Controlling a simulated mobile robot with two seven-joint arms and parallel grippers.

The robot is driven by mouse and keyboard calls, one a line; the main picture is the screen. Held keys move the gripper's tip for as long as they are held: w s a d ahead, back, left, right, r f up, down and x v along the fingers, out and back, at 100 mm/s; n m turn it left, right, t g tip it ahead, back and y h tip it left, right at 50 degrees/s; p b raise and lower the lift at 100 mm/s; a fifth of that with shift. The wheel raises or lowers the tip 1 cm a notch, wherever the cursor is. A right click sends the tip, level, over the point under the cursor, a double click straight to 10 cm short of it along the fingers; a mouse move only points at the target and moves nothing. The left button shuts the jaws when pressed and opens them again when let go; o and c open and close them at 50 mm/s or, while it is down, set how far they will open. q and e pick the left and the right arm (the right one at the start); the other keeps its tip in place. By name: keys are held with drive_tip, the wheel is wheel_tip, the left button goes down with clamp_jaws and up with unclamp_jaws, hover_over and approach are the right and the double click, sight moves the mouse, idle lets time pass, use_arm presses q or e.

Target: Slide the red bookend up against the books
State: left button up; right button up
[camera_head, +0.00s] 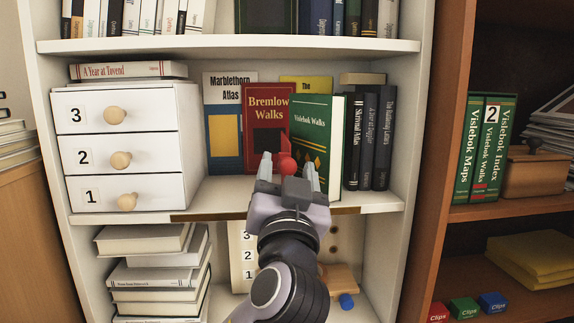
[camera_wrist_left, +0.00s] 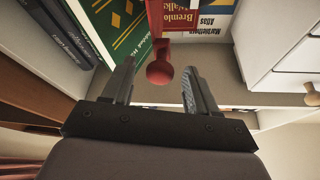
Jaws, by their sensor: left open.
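The green Vislebok Walks (camera_head: 317,135) and red Bremlow Walks (camera_head: 268,115) stand behind. The gripper hides the bookend's lower part; I cannot tell its gap to the books. My right gripper is out of view.
A white drawer unit (camera_head: 122,142) stands left on the same shelf (camera_head: 140,216). Marblethorn Atlas (camera_head: 224,125) stands behind, and several dark books (camera_head: 370,137) stand right. The shelf above limits height. Some bare shelf lies between the drawers and my gripper.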

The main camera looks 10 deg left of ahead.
use_arm(q)
drive_tip(key=v, duration=0.3)
drive_tip(key=shift+s, duration=0.15)
drive_tip(key=shift+s+f, duration=0.1)
drive_tip(key=shift+s, duration=0.1)
